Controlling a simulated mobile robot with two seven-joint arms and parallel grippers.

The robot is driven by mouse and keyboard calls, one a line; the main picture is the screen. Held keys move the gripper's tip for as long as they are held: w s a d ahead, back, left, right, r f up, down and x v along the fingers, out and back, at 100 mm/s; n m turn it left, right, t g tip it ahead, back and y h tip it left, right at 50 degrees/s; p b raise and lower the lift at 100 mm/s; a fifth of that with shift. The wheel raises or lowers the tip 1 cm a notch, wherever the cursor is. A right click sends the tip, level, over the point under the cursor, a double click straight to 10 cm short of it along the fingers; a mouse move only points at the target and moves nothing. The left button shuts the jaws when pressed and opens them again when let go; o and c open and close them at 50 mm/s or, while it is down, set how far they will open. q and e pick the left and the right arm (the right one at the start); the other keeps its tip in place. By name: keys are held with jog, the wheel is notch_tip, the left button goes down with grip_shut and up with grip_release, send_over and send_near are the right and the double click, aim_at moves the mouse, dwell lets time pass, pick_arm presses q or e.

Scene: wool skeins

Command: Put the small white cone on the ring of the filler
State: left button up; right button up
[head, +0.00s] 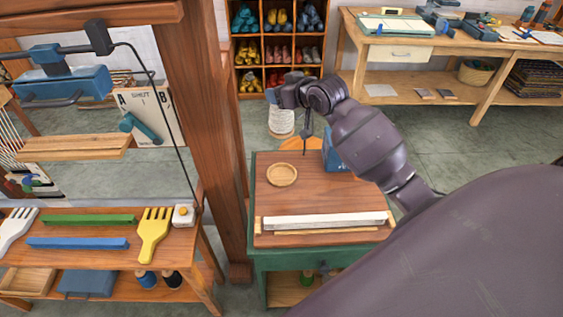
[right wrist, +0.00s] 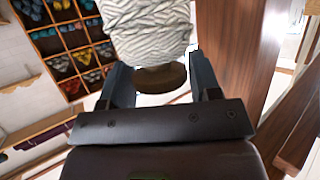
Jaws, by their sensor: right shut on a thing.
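The small white cone (head: 281,121) hangs below my right gripper (head: 284,95) in the head view, beyond the far edge of the wooden-topped table. In the right wrist view the white, yarn-wound cone (right wrist: 148,28) with its brown base (right wrist: 160,77) is between the two fingers of my right gripper (right wrist: 160,82), which is shut on it. A round, shallow wooden ring or dish (head: 282,174) lies empty on the table; it looks like the filler's ring. A blue body (head: 335,158), partly hidden by my right arm, stands near it. My left gripper is out of view.
A thin dark rod (head: 304,147) stands near the table's far edge. A long white bar (head: 323,220) lies along the near edge. A thick wooden post (head: 205,100) rises to the left, beside a bench (head: 190,240) with combs. A cubby shelf (head: 263,40) stands behind.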

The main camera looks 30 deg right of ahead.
notch_tip(320, 180, down, 19)
jog(key=b, duration=0.1)
jog(key=shift+f, duration=0.2)
dwell(0.3)
jog(key=shift+f, duration=0.15)
jog(key=o, duration=1.3)
jog(key=shift+s, duration=0.1)
jog(key=v, duration=1.2)
jog(key=shift+g+h, duration=0.8)
jog(key=shift+g, duration=0.1)
jog(key=s+a+f, duration=0.3)
jog(key=s+a, duration=0.1)
jog(key=s, duration=0.2)
jog(key=s+a+f, duration=0.3)
jog(key=s+f, duration=0.1)
jog(key=s, duration=0.2)
jog(key=s+a+f, duration=0.4)
jog(key=s, duration=0.2)
jog(key=shift+s+a+f+p, duration=0.1)
jog(key=shift+a+f+p, duration=0.1)
jog(key=shift+a+p, duration=0.1)
